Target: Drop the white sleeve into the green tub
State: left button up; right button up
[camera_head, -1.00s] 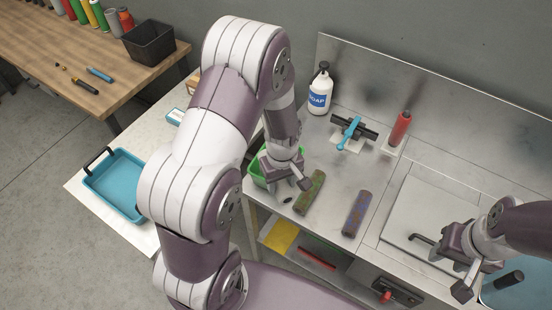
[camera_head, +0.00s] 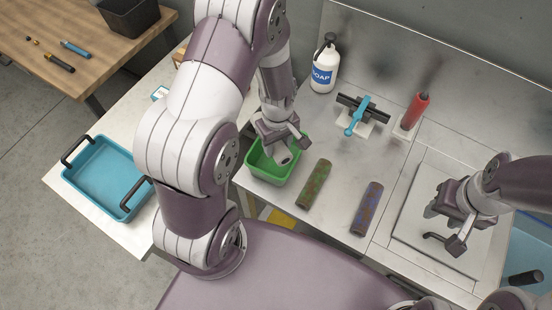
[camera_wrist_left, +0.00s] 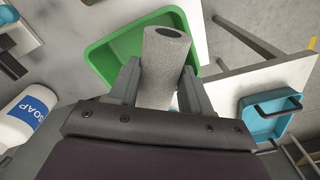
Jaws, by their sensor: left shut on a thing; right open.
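The white sleeve (camera_wrist_left: 165,62), a pale grey hollow tube, is clamped between the two fingers of my left gripper (camera_wrist_left: 160,85) in the left wrist view. In the head view my left gripper (camera_head: 281,146) is above the green tub (camera_head: 262,174), and the sleeve's end (camera_head: 283,157) shows over the tub's opening. In the left wrist view the green tub (camera_wrist_left: 112,62) lies behind the sleeve. I cannot tell whether the sleeve reaches below the rim. My right gripper (camera_head: 450,232) is open and empty above the steel counter at the right.
A green-brown sleeve (camera_head: 314,184) and a blue-brown sleeve (camera_head: 368,208) lie right of the tub. A soap bottle (camera_head: 324,66), a blue-handled fixture (camera_head: 358,116) and a red cylinder (camera_head: 414,112) stand behind. A blue tray (camera_head: 108,176) sits at the left.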

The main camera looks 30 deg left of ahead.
pick_arm(q)
jog(key=shift+w+f, duration=0.2)
jog(key=shift+f, duration=0.5)
jog(key=shift+w+a, duration=0.1)
jog(key=shift+w, duration=0.05)
jog(key=o, duration=1.1)
jog(key=shift+s+r, duration=0.15)
jog(key=shift+s, duration=0.1)
jog(key=shift+o, duration=0.2)
pick_arm(e)
jog(key=shift+w+f, duration=0.15)
jog(key=shift+f, duration=0.35)
pick_arm(q)
jog(key=shift+w, duration=0.1)
